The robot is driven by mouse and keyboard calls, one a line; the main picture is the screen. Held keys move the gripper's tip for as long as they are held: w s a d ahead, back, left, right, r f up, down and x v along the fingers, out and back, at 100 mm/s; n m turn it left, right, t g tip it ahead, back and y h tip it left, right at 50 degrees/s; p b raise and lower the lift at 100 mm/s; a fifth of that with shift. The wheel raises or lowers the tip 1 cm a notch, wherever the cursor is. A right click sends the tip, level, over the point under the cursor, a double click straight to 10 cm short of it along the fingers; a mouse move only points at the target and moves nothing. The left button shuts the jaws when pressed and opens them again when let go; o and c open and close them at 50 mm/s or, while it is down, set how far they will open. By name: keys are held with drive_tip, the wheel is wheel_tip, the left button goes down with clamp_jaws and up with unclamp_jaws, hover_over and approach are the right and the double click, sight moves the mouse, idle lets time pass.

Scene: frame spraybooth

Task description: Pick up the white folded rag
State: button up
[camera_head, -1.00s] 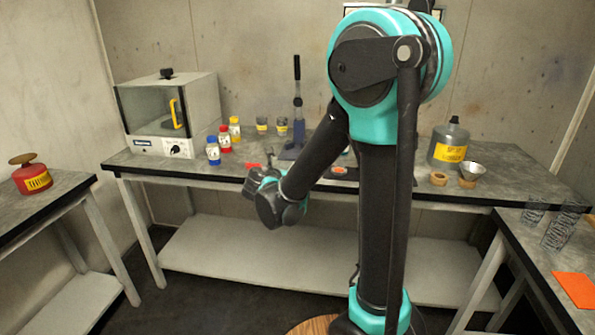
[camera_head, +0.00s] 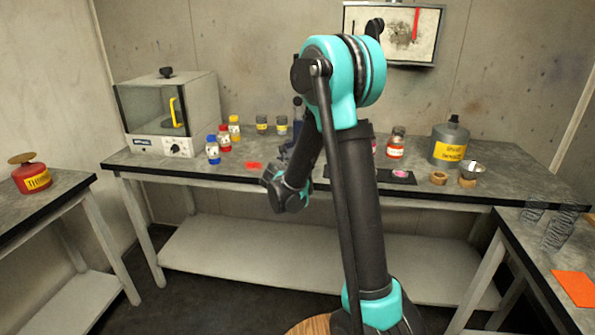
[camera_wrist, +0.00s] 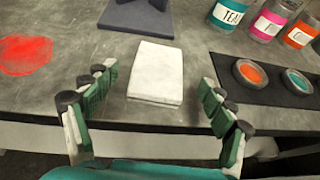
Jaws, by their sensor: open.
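The white folded rag (camera_wrist: 156,72) lies flat on the grey workbench (camera_wrist: 55,95) near its front edge, in the wrist view. My gripper (camera_wrist: 157,112) is open, its two green-padded fingers spread left and right of the rag's near end. The rag lies between and a little beyond the fingertips, and I see no contact. In the head view my arm hides the rag and the gripper's fingers.
A red-orange stain (camera_wrist: 25,54) lies left of the rag. A dark stand base (camera_wrist: 137,14) is behind it. A dark mat (camera_wrist: 262,82) with small paint pots lies to the right, and labelled jars (camera_wrist: 268,22) stand beyond. Bare bench separates these from the rag.

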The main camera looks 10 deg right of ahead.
drive_tip(key=x, duration=0.3)
drive_tip(key=shift+w+f, duration=0.1)
drive_tip(key=shift+w, duration=0.15)
drive_tip(key=shift+c, duration=0.6)
drive_tip(key=c, duration=0.9)
